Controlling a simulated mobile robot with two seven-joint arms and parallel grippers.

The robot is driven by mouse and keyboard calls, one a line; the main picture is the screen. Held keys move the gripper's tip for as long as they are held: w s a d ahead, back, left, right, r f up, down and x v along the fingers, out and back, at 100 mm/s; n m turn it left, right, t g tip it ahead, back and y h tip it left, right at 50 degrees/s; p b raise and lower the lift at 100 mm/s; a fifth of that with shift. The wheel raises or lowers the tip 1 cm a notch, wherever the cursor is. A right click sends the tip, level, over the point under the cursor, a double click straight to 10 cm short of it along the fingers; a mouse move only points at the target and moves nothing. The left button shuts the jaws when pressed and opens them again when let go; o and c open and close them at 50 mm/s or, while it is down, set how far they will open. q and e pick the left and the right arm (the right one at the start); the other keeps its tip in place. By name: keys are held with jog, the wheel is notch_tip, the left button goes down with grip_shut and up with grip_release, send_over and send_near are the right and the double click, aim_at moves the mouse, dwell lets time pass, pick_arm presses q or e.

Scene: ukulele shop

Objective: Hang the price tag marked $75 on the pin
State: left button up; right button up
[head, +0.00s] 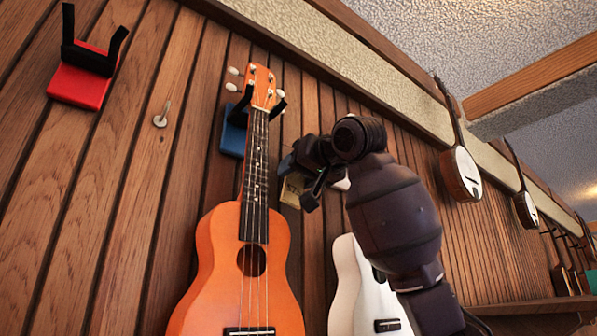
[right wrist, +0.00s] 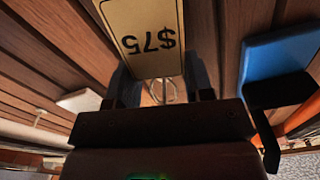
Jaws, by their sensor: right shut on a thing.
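The tan price tag marked $75 (right wrist: 148,42) appears upside down in the right wrist view, between the fingers of my right gripper (right wrist: 160,88). A thin metal loop or wire shows at the tag's near end between the fingers. In the head view the tag (head: 291,191) is small and partly covered by my right gripper (head: 303,178), which is shut on it in front of the wall, right of the orange ukulele's neck. A short silver pin (head: 162,115) sticks out of the wood wall to the left, bare and well apart from the tag. My left gripper is not in view.
The orange ukulele (head: 216,275) hangs from a blue hanger (head: 233,132) between the pin and my right gripper. A red hanger (head: 77,86) is empty at upper left. A white ukulele (head: 348,280) is partly behind my right arm. Wall around the pin is clear.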

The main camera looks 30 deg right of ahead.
dwell(0.4)
jog(key=o, duration=1)
pick_arm(q)
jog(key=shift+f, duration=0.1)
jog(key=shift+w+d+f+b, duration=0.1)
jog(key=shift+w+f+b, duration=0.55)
jog(key=shift+b, duration=0.8)
pick_arm(e)
jog(key=shift+s+d, duration=0.15)
jog(key=shift+s, duration=1.65)
jog(key=shift+s+d, duration=0.15)
jog(key=shift+s, duration=1.7)
jog(key=shift+s+d, duration=0.15)
jog(key=shift+s, duration=1.65)
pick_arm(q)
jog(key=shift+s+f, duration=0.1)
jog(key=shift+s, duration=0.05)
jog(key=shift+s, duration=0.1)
pick_arm(e)
jog(key=shift+f, duration=0.1)
